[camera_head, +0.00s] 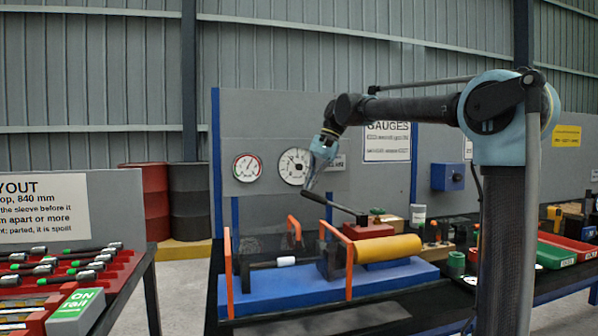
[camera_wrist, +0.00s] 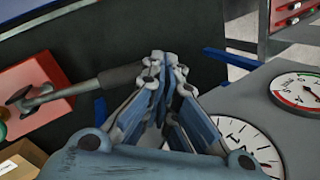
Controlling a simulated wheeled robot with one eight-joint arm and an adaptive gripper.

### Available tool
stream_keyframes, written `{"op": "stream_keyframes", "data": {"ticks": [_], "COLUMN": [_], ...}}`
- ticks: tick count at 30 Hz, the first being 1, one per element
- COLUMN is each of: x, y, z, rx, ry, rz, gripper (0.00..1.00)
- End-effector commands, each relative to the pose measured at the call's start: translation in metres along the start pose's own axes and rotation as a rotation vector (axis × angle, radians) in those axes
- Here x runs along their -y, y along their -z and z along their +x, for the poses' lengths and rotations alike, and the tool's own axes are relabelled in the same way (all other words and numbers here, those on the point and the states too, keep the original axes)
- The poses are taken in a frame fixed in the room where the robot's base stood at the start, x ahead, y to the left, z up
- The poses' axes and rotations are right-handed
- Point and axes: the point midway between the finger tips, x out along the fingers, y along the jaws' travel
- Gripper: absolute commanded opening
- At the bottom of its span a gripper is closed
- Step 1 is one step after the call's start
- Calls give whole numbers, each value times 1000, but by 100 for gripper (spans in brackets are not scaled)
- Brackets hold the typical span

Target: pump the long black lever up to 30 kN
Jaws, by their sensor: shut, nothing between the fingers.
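The long black lever (camera_head: 336,205) slopes from its upper left end down to a pivot over a red block (camera_head: 372,231). In the wrist view the lever's dark grip (camera_wrist: 120,77) ends beside my fingertips, with the red block (camera_wrist: 32,92) at left. My gripper (camera_head: 305,188) is at the lever's upper end; in the wrist view my gripper (camera_wrist: 166,62) is shut and empty. I cannot tell whether it touches the lever. A large white dial (camera_head: 295,166) and a smaller red-and-green dial (camera_head: 247,167) are on the grey panel. Their needle values are too small to read.
Below the lever stands a blue-based rig with a yellow cylinder (camera_head: 388,249) and upright orange bars (camera_head: 229,272). A red tool rack (camera_head: 45,275) is at left. Red and green bins (camera_head: 568,243) are at right. A blue box (camera_head: 448,177) is on the panel.

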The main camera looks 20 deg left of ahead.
Motion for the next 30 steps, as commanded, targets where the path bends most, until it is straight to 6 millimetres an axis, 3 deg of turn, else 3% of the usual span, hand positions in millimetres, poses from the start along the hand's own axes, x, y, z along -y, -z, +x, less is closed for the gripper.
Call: {"op": "stream_keyframes", "data": {"ticks": [30], "x": [0], "y": [0], "z": [16], "rx": [0], "ry": [0], "rz": [0], "gripper": [0]}}
